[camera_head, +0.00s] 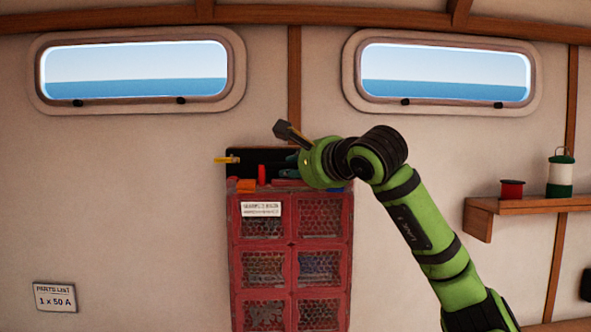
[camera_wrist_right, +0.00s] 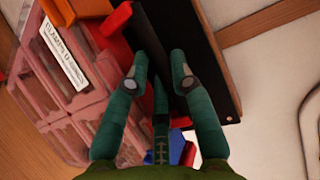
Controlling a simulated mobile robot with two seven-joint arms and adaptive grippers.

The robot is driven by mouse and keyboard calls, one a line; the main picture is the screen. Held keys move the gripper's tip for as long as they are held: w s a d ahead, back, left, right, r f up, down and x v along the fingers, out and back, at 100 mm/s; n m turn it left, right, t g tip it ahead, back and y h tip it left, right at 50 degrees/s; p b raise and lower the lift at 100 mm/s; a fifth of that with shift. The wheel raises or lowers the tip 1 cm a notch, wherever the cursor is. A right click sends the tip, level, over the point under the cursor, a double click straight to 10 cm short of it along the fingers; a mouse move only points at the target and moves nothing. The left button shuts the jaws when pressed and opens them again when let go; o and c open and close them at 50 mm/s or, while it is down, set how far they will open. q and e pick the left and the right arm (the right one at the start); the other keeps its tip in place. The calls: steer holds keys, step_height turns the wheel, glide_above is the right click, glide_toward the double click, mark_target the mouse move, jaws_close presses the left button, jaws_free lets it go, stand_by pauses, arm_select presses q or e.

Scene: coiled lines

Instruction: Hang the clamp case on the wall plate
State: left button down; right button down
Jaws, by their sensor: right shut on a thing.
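The clamp case (camera_head: 291,236), a tall red case with mesh-fronted compartments and a white label (camera_head: 261,209), is upright against the wall in the head view. It also shows tilted at the left of the right wrist view (camera_wrist_right: 82,88). A black panel (camera_head: 243,156), which looks like the wall plate, shows behind its top edge; the wrist view shows it too (camera_wrist_right: 205,65). My right gripper (camera_head: 292,162) is at the case's upper right, its teal fingers (camera_wrist_right: 161,62) closed at the case's back edge by the panel. The grip itself and any hook are hidden. My left gripper is out of view.
An orange block (camera_head: 246,185) and a red cylinder (camera_head: 262,175) show at the case's top, with a yellow piece (camera_head: 226,160) sticking out left. A wooden shelf (camera_head: 520,206) with spools is at right. A parts-list card (camera_head: 54,297) is at left.

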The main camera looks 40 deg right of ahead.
steer(key=shift+w+d+r+p, duration=0.2)
steer(key=shift+w+d, duration=0.35)
steer(key=shift+w, duration=0.1)
steer(key=shift+w+d+r+p, duration=0.15)
steer(key=shift+w+d, duration=0.4)
steer(key=shift+w, duration=0.05)
steer(key=shift+d, duration=0.1)
stand_by(0.8)
steer(key=shift+w+d+p, duration=0.5)
steer(key=shift+w+p, duration=0.2)
stand_by(1.1)
steer(key=shift+f+b, duration=1)
steer(key=shift+f, duration=0.3)
stand_by(0.9)
steer(key=c, duration=1.1)
jaws_free()
steer(key=shift+o, duration=0.5)
steer(key=shift+s+a, duration=0.15)
